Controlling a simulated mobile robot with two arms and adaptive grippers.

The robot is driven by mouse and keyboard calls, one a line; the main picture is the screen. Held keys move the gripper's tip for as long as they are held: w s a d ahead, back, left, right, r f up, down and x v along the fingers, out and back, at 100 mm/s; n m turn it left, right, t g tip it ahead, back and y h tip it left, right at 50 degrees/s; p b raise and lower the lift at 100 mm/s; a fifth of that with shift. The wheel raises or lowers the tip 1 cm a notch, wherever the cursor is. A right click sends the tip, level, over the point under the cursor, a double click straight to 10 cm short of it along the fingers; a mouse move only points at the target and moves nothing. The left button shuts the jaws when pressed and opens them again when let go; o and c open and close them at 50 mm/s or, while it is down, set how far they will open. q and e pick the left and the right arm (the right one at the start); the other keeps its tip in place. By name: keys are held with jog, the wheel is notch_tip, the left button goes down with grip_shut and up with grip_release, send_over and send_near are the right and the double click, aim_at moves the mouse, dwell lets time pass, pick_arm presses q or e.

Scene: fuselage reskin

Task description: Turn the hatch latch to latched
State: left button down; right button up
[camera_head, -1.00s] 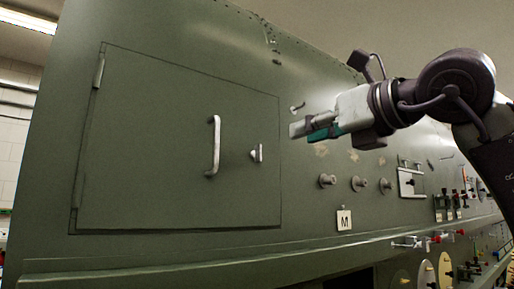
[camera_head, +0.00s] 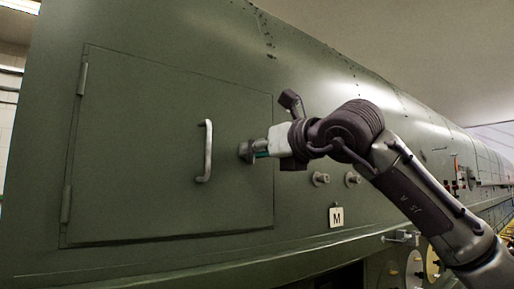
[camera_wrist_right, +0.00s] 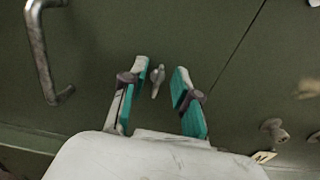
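The hatch (camera_head: 140,150) is a large green rectangular door, flush and closed in the green fuselage panel. Its long metal handle (camera_head: 207,151) stands upright on the door's right side. The hatch latch (camera_wrist_right: 157,80) is a small metal knob; in the right wrist view it stands between my right gripper's fingertips. My right gripper (camera_wrist_right: 160,85) is open, its teal-padded fingers on either side of the latch with gaps to both. In the head view my right gripper (camera_head: 250,151) reaches the door's right edge and hides the latch. My left gripper is not in view.
Round knobs (camera_head: 321,179) stick out of the panel below my right wrist. An M placard (camera_head: 336,216) sits lower down. More fittings (camera_head: 465,178) line the fuselage at far right. The door handle is just left of my right gripper.

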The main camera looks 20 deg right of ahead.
jog(key=shift+s, duration=0.15)
grip_shut()
jog(key=shift+w+d+f+m+b, duration=0.1)
jog(key=shift+d+f+m+b, duration=0.1)
jog(key=shift+m+b, duration=2.35)
jog(key=shift+w+d+f+m+b, duration=0.15)
jog(key=shift+m+b, duration=1.4)
jog(key=shift+m, duration=1.9)
jog(key=shift+s+d+f+m+b, duration=0.1)
jog(key=shift+d+m+b, duration=0.1)
jog(key=shift+m+b, duration=2.35)
jog(key=shift+m+p, duration=0.45)
jog(key=shift+m, duration=0.1)
